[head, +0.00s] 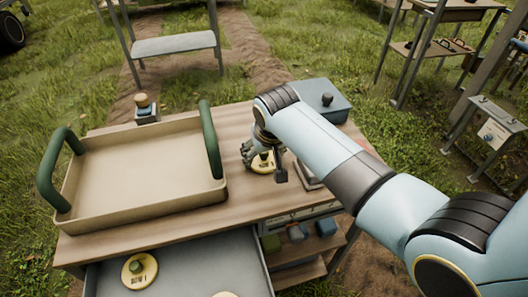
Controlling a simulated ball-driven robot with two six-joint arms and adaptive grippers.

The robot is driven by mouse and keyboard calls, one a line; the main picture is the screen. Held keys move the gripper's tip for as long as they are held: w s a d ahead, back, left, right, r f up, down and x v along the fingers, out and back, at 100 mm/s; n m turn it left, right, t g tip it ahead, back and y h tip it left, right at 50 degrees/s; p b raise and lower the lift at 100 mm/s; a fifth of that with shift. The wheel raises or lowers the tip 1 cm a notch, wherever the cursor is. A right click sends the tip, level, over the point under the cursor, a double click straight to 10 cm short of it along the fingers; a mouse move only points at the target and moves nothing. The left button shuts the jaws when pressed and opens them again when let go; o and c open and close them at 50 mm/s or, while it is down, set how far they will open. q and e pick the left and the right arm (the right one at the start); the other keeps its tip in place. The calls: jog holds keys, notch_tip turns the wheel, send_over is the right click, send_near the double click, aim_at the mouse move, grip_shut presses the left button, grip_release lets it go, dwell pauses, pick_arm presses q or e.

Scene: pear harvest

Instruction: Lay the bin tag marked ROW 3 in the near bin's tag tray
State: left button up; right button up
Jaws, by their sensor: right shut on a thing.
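My right gripper (266,163) reaches in from the right over the wooden bench top. It is shut on a round yellow tag (258,168), whose marking is mostly covered by the fingers. I cannot tell whether the tag touches the bench. A beige bin (68,190) with two green handles stands on the bench to the left of the gripper. A yellow tag (148,278) that reads ROW 1 lies in the open grey drawer (195,270) at the front. Another yellow tag (225,295) is cut off by the bottom edge. My left gripper is out of view.
A blue-grey box (328,101) with a dark knob sits at the bench's back right. A grey edge of something (306,176) shows beside the gripper, partly behind my arm. A small wooden-topped object (145,106) stands behind the bin. Coloured blocks (297,232) sit on a shelf below.

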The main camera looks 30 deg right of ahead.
jog(key=o, duration=1.1)
jog(key=shift+o, duration=0.2)
